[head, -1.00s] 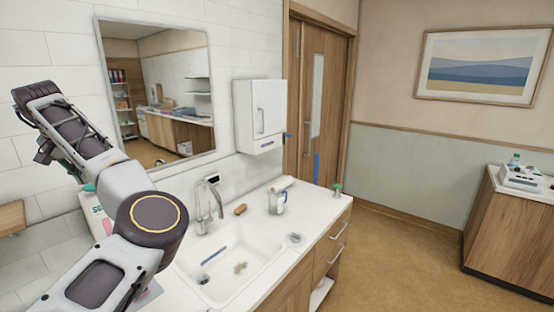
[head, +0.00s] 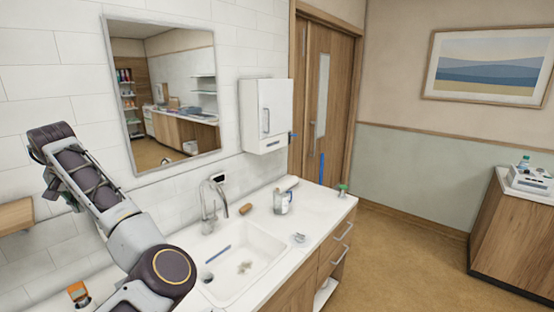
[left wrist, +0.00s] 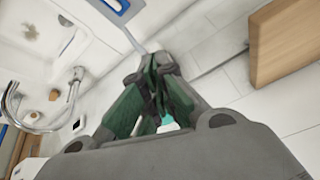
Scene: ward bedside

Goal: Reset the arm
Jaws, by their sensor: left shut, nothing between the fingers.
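My left arm rises from the bottom of the head view and bends toward the upper left. My left gripper (head: 66,198) is partly hidden behind the forearm in front of the tiled wall. In the left wrist view its green and dark fingers (left wrist: 158,88) are together with nothing held between them. My right gripper is in neither view.
The sink (head: 250,262) with its curved tap (head: 212,198) lies right of my arm, along with a bottle (head: 282,202) on the counter (head: 318,212). A mirror (head: 165,95) and wall cabinet (head: 265,115) hang behind. A wooden shelf (left wrist: 285,42) is near the gripper.

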